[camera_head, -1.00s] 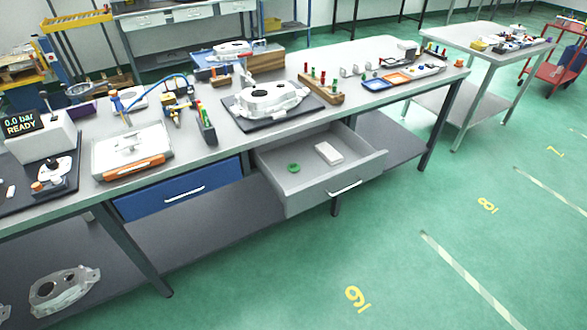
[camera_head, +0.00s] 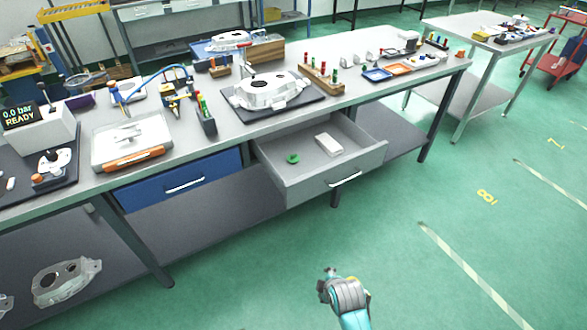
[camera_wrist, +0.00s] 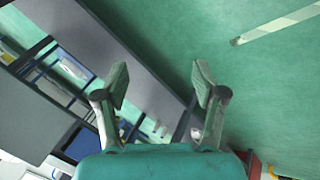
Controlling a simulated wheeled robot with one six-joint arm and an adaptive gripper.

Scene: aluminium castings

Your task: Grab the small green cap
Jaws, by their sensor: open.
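A small green cap (camera_head: 293,158) lies in the left part of an open grey drawer (camera_head: 313,191) under the workbench. My gripper (camera_head: 328,273) is low in the head view, in front of the drawer and apart from it, over the green floor. In the wrist view my gripper (camera_wrist: 163,88) shows two spread fingers with nothing between them. I cannot make out the green cap in the wrist view.
A white box (camera_head: 328,145) lies in the drawer to the right of the cap. The workbench top (camera_head: 232,143) above holds a large casting (camera_head: 270,92) on a dark mat. A closed blue drawer (camera_head: 180,182) is to the left. The floor in front is clear.

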